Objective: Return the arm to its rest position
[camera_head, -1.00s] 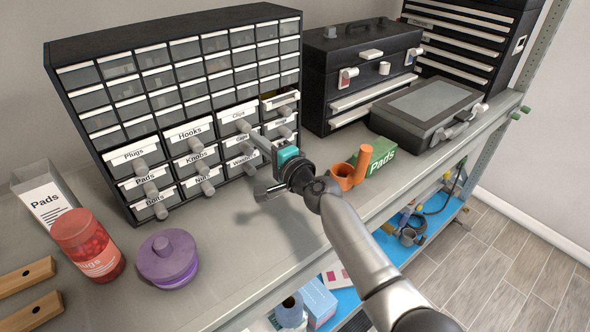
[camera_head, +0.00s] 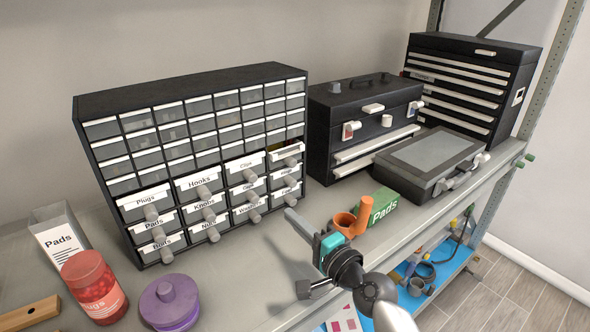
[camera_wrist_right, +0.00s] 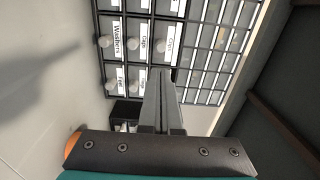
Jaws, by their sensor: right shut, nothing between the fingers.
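My right gripper (camera_head: 292,216) is shut and empty, in front of the lower right of the drawer cabinet and apart from it, above the shelf's front part. Its arm enters from the bottom right. In the right wrist view its closed fingers (camera_wrist_right: 163,100) point toward the labelled drawers. The black drawer cabinet (camera_head: 190,85) has rows of small clear drawers above larger labelled ones with grey knobs. One drawer (camera_head: 286,151) at the right of the labelled rows appears pulled out a little. My left gripper is not in view.
An orange holder (camera_head: 366,212) and a green Pads box (camera_head: 384,207) stand right beside my gripper. A black toolbox (camera_head: 350,105), a flat grey case (camera_head: 430,160) and a black drawer chest (camera_head: 470,65) stand behind. A purple lidded jar (camera_head: 168,303) and red jar (camera_head: 93,285) are left.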

